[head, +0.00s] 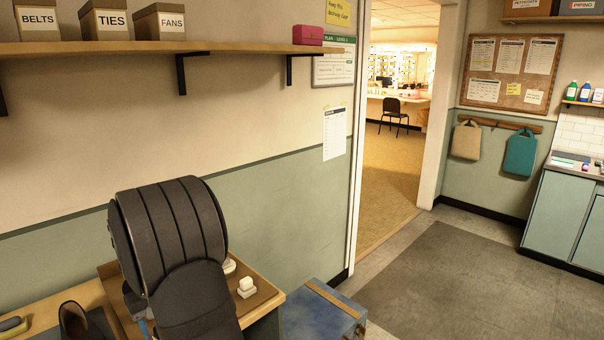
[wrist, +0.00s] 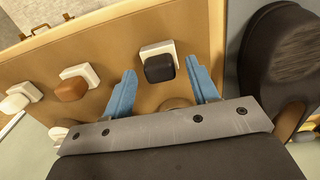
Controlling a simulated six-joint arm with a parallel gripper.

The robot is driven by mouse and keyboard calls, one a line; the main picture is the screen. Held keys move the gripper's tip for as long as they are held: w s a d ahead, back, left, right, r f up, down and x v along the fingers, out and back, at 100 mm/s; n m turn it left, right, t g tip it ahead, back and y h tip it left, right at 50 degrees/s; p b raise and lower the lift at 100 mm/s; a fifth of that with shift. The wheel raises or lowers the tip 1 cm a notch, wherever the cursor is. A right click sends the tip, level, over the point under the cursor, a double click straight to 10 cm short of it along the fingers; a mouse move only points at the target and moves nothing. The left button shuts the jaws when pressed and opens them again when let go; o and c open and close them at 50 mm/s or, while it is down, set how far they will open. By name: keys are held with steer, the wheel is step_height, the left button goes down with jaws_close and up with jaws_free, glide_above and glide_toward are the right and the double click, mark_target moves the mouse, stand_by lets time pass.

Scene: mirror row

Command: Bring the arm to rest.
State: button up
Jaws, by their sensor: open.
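My gripper (wrist: 164,90) shows in the wrist view with its two blue fingers spread wide apart and nothing between them. Just beyond the fingertips, a black-topped block on a white base (wrist: 159,64) stands on a tan board (wrist: 120,48); it appears apart from the fingers. In the head view my dark arm covers much of the bench, and the gripper's fingers are hidden behind it or too small to make out.
Brown-topped (wrist: 72,89) and white pieces stand on the board to the left. A dark shoe (head: 72,320) lies on the bench, left of my arm. A blue chest (head: 318,312) stands right of the bench. A wooden shelf (head: 230,47) runs above. The floor (head: 440,275) at right is clear.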

step_height(320, 180, up, 11)
step_height(320, 180, down, 13)
steer(key=shift+s+d+r, duration=0.1)
steer(key=shift+r, duration=0.1)
step_height(320, 180, up, 4)
steer(key=shift+r, duration=0.2)
steer(key=w+d+r, duration=0.2)
steer(key=d+r, duration=0.5)
steer(key=d, duration=0.5)
steer(key=w+d+f+m, duration=0.2)
steer(key=d+f+m, duration=0.2)
steer(key=d+f, duration=0.8)
steer(key=w+d+f+m, duration=0.2)
steer(key=d+f+m, duration=0.3)
steer(key=d+f, duration=0.7)
steer(key=shift+d+f, duration=0.15)
steer(key=shift+f, duration=0.7)
steer(key=shift+w, duration=0.1)
